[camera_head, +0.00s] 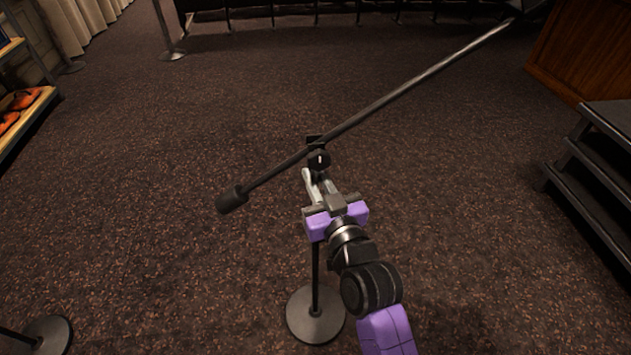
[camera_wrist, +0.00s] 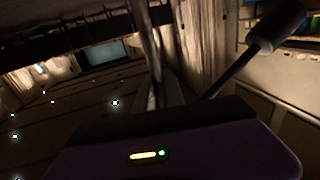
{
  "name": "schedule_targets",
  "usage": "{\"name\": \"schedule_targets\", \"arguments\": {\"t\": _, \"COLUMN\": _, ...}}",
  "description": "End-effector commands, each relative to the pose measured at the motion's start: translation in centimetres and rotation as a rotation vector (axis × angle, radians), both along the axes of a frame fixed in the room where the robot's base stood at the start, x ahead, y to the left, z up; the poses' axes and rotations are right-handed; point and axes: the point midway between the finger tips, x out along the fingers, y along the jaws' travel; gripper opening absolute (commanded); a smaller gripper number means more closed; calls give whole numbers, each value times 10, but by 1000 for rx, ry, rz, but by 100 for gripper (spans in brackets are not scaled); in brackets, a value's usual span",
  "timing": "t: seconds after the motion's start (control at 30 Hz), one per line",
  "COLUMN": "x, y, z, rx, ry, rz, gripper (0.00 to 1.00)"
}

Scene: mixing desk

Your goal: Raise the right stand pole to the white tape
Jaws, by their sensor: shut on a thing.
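The stand pole (camera_head: 315,268) rises upright from a round grey base (camera_head: 315,327). My gripper (camera_head: 314,180) is shut on the pole's upper part, just below the black clamp (camera_head: 318,158) at its top. A long dark boom (camera_head: 400,98) runs through the clamp, tilted up to the right. Its cylindrical counterweight (camera_head: 232,199) hangs at the lower left and also shows in the wrist view (camera_wrist: 276,25). My gripper and wrist hide the middle of the pole. I cannot make out white tape in either view.
Another round base (camera_head: 45,335) stands at the bottom left. Dark steps (camera_head: 598,165) and a wooden cabinet (camera_head: 585,50) are at the right. A shelf with orange items (camera_head: 20,108) is at the left edge. The carpet around the stand is clear.

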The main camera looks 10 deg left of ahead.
Motion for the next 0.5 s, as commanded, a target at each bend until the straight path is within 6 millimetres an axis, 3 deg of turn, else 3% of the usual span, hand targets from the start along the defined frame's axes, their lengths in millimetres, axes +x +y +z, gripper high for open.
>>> {"name": "schedule_targets", "arguments": {"t": 0.03, "x": 2, "y": 0, "z": 29, "rx": 11, "ry": -23, "rz": -2, "gripper": 0}}
{"name": "schedule_targets", "arguments": {"t": 0.1, "x": 2, "y": 0, "z": 39, "rx": 10, "ry": -23, "rz": -3, "gripper": 0}}
{"name": "schedule_targets", "arguments": {"t": 0.27, "x": 2, "y": 0, "z": 52, "rx": 11, "ry": -22, "rz": -2, "gripper": 0}}
{"name": "schedule_targets", "arguments": {"t": 0.5, "x": 2, "y": 1, "z": 53, "rx": 11, "ry": -22, "rz": -2, "gripper": 0}}
